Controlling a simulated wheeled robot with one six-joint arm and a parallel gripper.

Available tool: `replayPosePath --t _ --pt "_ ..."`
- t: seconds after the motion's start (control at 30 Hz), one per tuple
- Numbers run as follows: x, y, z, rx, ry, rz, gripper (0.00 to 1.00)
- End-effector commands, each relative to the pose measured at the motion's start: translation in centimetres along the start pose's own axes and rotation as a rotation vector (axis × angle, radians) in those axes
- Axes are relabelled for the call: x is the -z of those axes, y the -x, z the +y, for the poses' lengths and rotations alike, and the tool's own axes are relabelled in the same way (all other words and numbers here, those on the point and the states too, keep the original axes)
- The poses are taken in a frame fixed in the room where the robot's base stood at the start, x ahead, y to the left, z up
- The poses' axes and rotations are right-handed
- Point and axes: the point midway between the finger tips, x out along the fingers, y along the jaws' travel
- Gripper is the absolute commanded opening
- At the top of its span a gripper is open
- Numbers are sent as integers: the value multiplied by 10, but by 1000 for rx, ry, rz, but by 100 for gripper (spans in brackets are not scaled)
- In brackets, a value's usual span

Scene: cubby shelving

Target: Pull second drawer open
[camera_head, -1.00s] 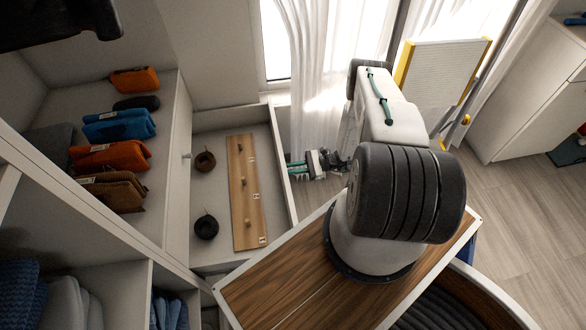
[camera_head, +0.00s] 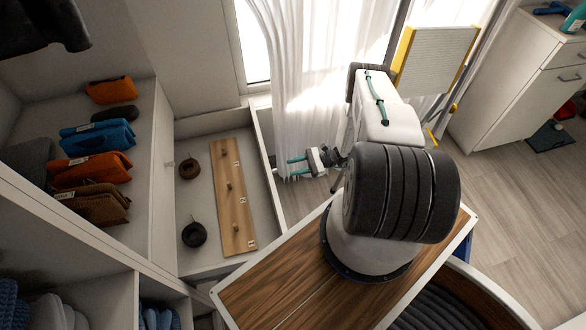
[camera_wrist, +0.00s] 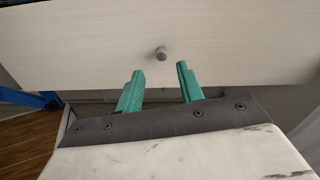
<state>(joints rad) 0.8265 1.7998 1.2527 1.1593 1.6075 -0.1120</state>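A pale drawer (camera_head: 262,130) stands out from the shelving in the head view, with its inside showing. In the wrist view its pale front (camera_wrist: 80,45) fills the upper part, with one small round knob (camera_wrist: 160,53). My gripper (camera_wrist: 160,68) is open and empty. Its two green fingers are spread, one to each side below the knob in the picture, and do not close on it. In the head view my gripper (camera_head: 278,166) is just outside the drawer's front wall. The knob is hidden there. I cannot tell which drawer counts as second.
Folded clothes (camera_head: 92,168) lie on the shelf at left. A curtain (camera_head: 310,90) hangs behind my arm. A white cabinet (camera_head: 520,90) stands right.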

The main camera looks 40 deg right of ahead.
Motion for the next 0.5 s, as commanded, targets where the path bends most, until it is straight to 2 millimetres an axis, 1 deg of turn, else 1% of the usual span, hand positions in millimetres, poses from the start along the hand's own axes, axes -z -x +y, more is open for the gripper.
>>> replayPosePath --t 0.1,0.37,0.4,0.47,0.5 --pt "0 5 -1 -1 0 -1 38" --pt "1 8 -2 1 -1 0 38" --pt "1 9 -2 1 -1 0 35" --pt "0 8 -2 0 0 0 18" --pt "-2 8 -4 -4 2 1 7"
